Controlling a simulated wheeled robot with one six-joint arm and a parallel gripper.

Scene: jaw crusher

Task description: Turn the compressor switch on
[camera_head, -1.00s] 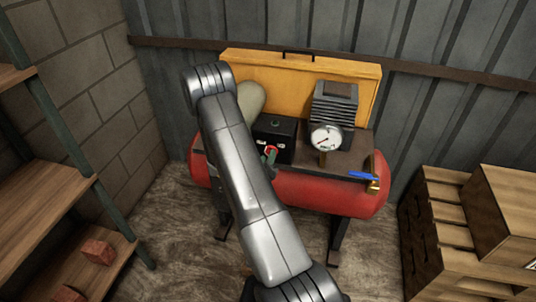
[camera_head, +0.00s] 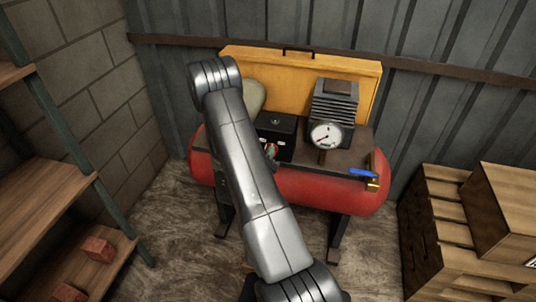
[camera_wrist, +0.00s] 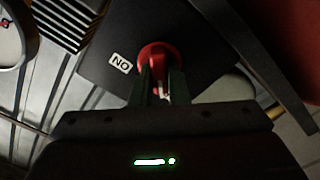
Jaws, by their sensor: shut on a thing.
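The compressor has a red tank (camera_head: 325,192) on dark legs, with a black switch box (camera_head: 276,133) on top. A round red switch knob (camera_wrist: 158,52) is on the box face. In the wrist view, an ON label (camera_wrist: 120,63) appears upside down beside the knob. My gripper (camera_wrist: 160,88) has its dark green fingers shut on the knob's grip, hiding part of it. In the head view my arm covers most of the gripper, and only a little of the knob (camera_head: 271,150) shows.
A pressure gauge (camera_head: 326,135) and ribbed motor block (camera_head: 335,101) stand right of the box. A blue-handled valve (camera_head: 363,172) is at the tank's right end. A yellow panel (camera_head: 300,75) stands behind. Shelves (camera_head: 50,200) are left; wooden crates (camera_head: 437,225) are right.

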